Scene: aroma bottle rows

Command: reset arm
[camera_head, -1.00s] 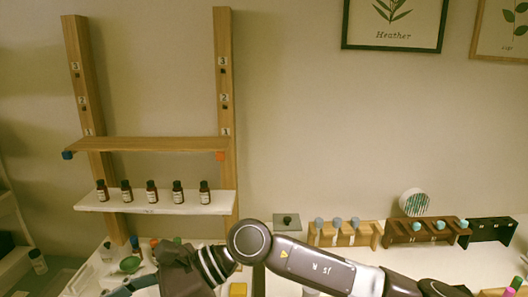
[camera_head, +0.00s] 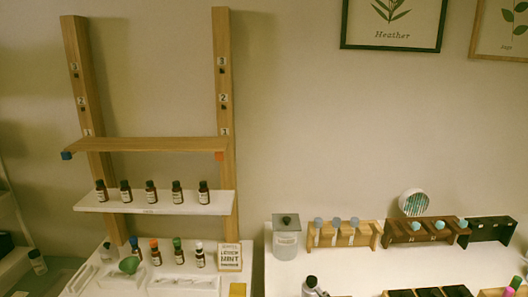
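Neither of my grippers shows in the head view, and no part of my arms is clearly seen. The wooden rack (camera_head: 222,75) stands against the wall at left. Its white shelf (camera_head: 125,207) carries a row of several dark bottles (camera_head: 151,192) with black caps. The wooden shelf (camera_head: 150,144) above it is bare.
A small sign (camera_head: 229,257) and a yellow block (camera_head: 237,290) are at the table's right end. The right-hand white table (camera_head: 365,268) holds a lidded jar (camera_head: 286,243), wooden holders (camera_head: 345,241) and a dark-topped item (camera_head: 311,284) at the front edge.

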